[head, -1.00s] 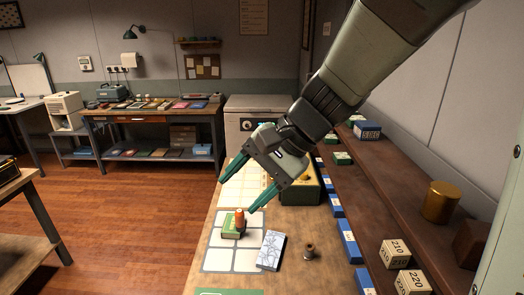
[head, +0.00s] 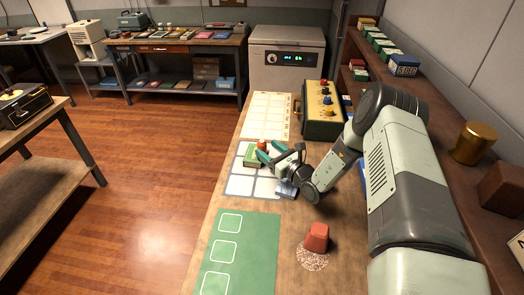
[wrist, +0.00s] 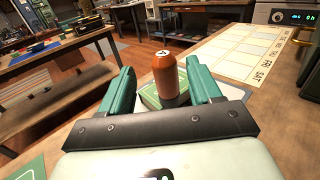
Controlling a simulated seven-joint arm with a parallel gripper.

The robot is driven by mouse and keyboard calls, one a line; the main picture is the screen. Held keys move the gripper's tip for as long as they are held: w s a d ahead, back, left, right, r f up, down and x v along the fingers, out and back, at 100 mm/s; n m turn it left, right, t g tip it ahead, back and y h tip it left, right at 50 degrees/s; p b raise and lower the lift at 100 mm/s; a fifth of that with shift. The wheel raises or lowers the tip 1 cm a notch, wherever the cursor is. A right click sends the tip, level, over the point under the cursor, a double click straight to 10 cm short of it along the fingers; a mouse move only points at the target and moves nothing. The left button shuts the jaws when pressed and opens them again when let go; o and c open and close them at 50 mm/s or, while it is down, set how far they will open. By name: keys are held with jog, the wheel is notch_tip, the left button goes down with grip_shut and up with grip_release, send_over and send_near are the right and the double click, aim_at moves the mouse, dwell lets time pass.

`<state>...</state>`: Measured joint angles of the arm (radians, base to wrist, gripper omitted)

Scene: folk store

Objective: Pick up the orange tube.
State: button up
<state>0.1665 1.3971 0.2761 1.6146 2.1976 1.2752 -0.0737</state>
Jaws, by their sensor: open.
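The orange tube (head: 262,144) stands upright at a green box (head: 252,158) on the white-squared mat (head: 240,184). I cannot tell whether it stands on the box or close against it. In the wrist view the orange tube (wrist: 165,78) shows a pale, marked top and a dark base, with the green box (wrist: 149,96) beside and behind it. My gripper (head: 269,151) is low over the mat, tilted, with its teal fingers open towards the tube. In the wrist view the tube lies between the fingers of my gripper (wrist: 161,72), with a gap visible on the left.
A blue patterned box (head: 287,190) lies just under my wrist. A yellow-green device with knobs (head: 322,110) stands beyond it. A red-orange block (head: 317,237) sits on a speckled round mat nearer. The green mat (head: 240,250) at the front is bare.

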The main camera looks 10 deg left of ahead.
aim_at(265, 148)
jog(key=shift+w+d+f+m+t, duration=0.1)
jog(key=shift+f+m+t, duration=0.2)
jog(key=shift+f, duration=0.2)
jog(key=shift+w+a, duration=0.2)
jog(key=shift+w, duration=0.05)
jog(key=shift+x, duration=2.1)
jog(key=shift+f, duration=0.1)
jog(key=shift+c, duration=0.3)
jog(key=c, duration=0.7)
